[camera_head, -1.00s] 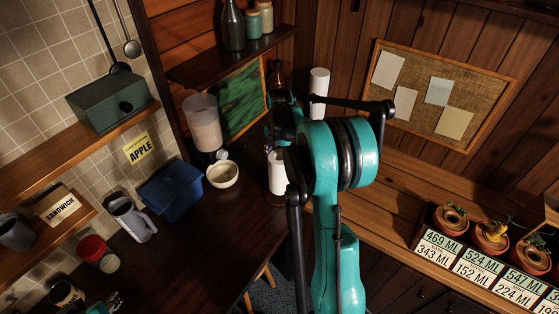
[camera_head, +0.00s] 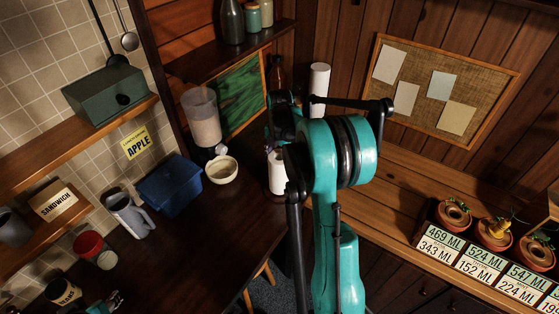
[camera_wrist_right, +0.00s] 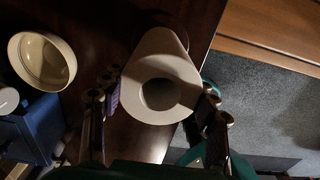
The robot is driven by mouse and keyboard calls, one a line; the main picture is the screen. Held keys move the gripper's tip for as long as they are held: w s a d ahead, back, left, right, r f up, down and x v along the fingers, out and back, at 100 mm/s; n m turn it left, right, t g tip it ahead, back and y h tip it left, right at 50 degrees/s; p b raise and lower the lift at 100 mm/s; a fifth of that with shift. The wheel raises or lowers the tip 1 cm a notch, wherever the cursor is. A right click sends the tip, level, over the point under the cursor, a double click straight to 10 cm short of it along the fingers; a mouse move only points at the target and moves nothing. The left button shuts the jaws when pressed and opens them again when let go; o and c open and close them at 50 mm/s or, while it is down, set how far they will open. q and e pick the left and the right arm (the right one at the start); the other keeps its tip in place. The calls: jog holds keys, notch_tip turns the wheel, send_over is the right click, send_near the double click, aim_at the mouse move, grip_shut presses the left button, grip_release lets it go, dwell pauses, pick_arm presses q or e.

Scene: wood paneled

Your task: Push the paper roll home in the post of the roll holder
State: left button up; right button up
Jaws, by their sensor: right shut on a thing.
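The white paper roll (camera_head: 277,172) stands over the dark table, partly hidden by my right arm in the head view. In the right wrist view the roll (camera_wrist_right: 162,92) has its open end facing the camera. My right gripper (camera_wrist_right: 161,95) is shut on it, with one finger on each side. The post of the roll holder is hidden, and the hole looks dark. A dark round edge, possibly the holder's base (camera_wrist_right: 148,22), shows beyond the roll. How deep the roll sits cannot be told. Part of what looks like my left gripper (camera_head: 108,301) shows at the bottom left.
A cream bowl (camera_head: 221,170) and a blue box (camera_head: 170,187) stand left of the roll. A blender-like jar (camera_head: 203,120) is behind the bowl. Another white cylinder (camera_head: 319,79) stands farther back. The table's right edge (camera_wrist_right: 205,40) lies close to the roll.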

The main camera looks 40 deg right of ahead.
jog(key=shift+f+b, duration=0.35)
jog(key=shift+f, duration=0.1)
jog(key=o, duration=1.3)
jog(key=shift+r, duration=0.1)
notch_tip(320, 180, up, 12)
jog(key=shift+f, duration=0.1)
